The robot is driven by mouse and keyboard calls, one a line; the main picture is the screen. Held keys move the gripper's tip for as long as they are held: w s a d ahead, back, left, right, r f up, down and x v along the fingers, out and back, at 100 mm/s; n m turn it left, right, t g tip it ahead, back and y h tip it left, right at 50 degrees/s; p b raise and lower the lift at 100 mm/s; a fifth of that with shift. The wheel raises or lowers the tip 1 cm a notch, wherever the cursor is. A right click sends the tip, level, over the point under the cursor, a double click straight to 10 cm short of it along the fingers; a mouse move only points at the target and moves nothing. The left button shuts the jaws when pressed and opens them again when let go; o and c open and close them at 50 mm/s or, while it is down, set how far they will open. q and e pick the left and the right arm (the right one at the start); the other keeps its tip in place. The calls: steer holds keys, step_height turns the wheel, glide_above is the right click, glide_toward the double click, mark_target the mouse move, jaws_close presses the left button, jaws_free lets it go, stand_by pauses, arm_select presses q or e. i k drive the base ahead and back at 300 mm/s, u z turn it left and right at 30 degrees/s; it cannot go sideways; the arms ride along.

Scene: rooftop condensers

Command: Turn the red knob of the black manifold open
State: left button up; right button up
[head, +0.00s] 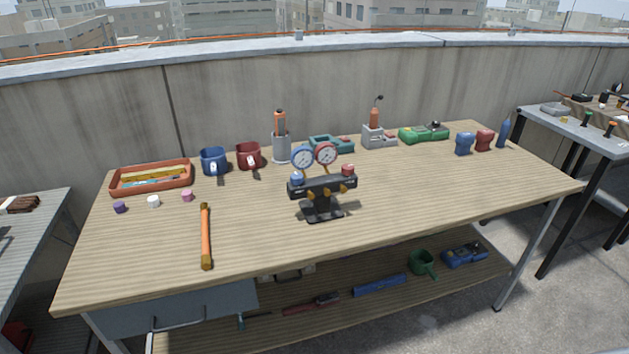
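The black manifold (322,188) stands upright on its dark foot near the middle of the wooden workbench. Its red knob (348,170) is on the top right end of the block, and a blue knob (297,179) is on the top left end. A blue-rimmed gauge (302,158) and a red-rimmed gauge (326,154) rise behind the block. Brass fittings show along its front. How far the red knob is turned cannot be told at this size. Neither of my grippers is in view.
An orange bar (206,236) lies left of the manifold. An orange tray (151,177), blue mug (214,161), red mug (250,156) and grey holder (281,147) stand along the back. The bench top (430,195) right of the manifold is clear. A lower shelf holds tools.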

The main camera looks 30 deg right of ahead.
mark_target(347, 169)
steer(key=u, duration=0.15)
steer(key=k, duration=0.35)
steer(key=z, duration=1.65)
